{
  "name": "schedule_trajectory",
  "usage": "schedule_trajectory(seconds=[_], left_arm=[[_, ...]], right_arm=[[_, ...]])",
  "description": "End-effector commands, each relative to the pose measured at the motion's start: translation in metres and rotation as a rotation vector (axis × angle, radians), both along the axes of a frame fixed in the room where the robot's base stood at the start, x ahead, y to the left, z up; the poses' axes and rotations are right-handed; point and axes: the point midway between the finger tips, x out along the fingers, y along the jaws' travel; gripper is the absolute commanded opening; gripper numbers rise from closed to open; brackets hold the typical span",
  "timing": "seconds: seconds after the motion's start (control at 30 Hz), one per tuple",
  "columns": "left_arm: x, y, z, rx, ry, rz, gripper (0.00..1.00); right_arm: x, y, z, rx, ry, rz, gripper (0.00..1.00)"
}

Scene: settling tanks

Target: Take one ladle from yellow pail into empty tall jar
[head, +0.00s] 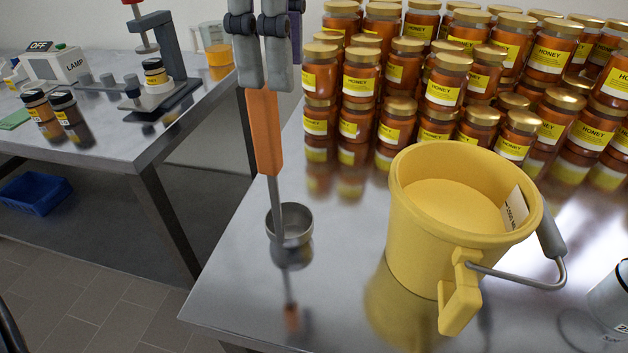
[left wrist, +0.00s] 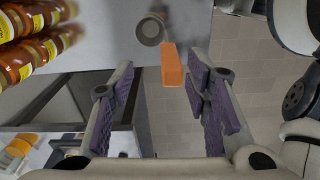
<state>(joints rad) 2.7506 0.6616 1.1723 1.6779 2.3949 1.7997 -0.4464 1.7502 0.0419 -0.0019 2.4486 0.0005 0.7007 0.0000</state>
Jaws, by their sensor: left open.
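The ladle (head: 268,135) has an orange handle, a thin steel stem and a round steel cup. It stands upright with its cup at the steel table, left of the yellow pail (head: 415,235); whether the cup touches the table is hard to tell. My left gripper (head: 265,86) is open at the top of the handle. In the left wrist view the handle (left wrist: 172,66) lies between the spread fingers, closer to the right-hand one. The pail holds a pale yellow mass. A whitish cylinder (head: 608,298), perhaps the tall jar, is cut off at the right edge. My right gripper is not in view.
Rows of stacked honey jars (head: 448,80) fill the back of the table. The pail's grey handle (head: 530,281) hangs out at its right. A second table (head: 110,130) at left bears a lamp box and small jars. A blue bin (head: 35,193) is below it.

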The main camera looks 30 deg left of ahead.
Motion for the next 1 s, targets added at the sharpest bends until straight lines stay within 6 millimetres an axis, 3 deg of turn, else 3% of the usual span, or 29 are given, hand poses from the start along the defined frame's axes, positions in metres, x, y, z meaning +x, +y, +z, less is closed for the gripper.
schedule_trajectory(seconds=[0.1,0.5,0.8,1.0], left_arm=[[-0.002,0.002,-0.027,0.0,0.001,0.0,0.43],[-0.004,0.003,-0.094,0.0,0.0,0.002,0.43],[-0.003,0.003,-0.104,-0.001,-0.003,0.003,0.43],[-0.003,0.003,-0.104,0.0,-0.003,0.003,0.0]], right_arm=[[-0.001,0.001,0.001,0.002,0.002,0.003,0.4],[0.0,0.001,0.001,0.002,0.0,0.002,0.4],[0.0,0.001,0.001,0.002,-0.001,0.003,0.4],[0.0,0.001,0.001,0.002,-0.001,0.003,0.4]])
